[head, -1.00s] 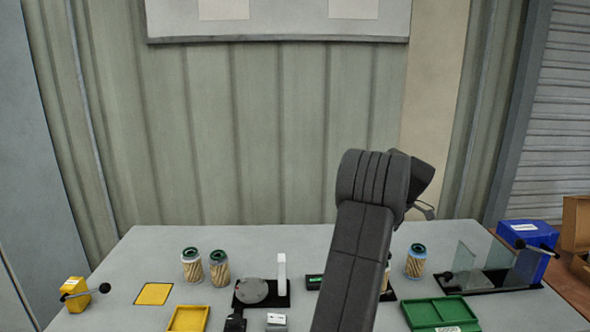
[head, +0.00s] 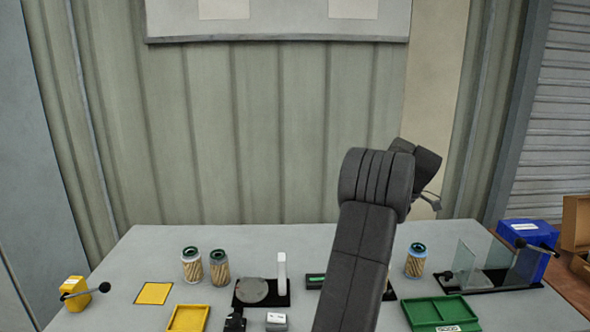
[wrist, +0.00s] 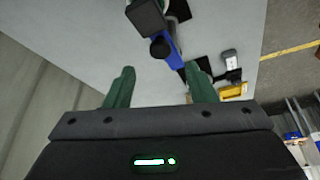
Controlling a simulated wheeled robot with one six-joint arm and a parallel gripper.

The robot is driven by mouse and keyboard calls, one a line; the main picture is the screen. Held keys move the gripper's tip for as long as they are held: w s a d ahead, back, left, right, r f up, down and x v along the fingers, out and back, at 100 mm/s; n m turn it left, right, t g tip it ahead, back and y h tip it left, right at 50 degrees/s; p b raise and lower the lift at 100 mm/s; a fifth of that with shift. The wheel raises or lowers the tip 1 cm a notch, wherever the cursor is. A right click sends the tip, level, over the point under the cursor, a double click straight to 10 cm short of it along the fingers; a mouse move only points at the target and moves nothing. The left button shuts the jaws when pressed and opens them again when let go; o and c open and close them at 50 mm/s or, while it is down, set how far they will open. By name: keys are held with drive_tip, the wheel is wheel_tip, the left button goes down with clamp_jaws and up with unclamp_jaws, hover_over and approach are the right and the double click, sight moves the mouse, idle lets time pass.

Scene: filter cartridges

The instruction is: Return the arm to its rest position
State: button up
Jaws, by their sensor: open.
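My gripper shows in the wrist view (wrist: 160,88) with its two green fingers spread apart and nothing between them. In the head view my dark arm rises from the bottom edge and bends over above the table, and the gripper itself is mostly hidden behind the arm. The arm is in the air, apart from the table (head: 140,245). It blocks part of the table's middle right. Filter cartridges stand upright on the table: two side by side at the left (head: 192,266) (head: 219,268) and one at the right (head: 415,260).
A yellow tray (head: 205,318), yellow mat (head: 153,293) and yellow box with a lever (head: 75,293) are at the left. A round grey plate (head: 252,291) is mid-table.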

drive_tip(key=x, duration=0.6)
drive_tip(key=shift+s+f, duration=0.1)
drive_tip(key=shift+f, duration=0.1)
drive_tip(key=shift+s+m, duration=0.15)
drive_tip(key=shift+m, duration=0.35)
drive_tip(key=shift+s+a+r+m+t+h, duration=0.1)
drive_tip(key=shift+s+m+t+h, duration=0.4)
drive_tip(key=shift+m, duration=0.3)
drive_tip(key=shift+s, duration=0.1)
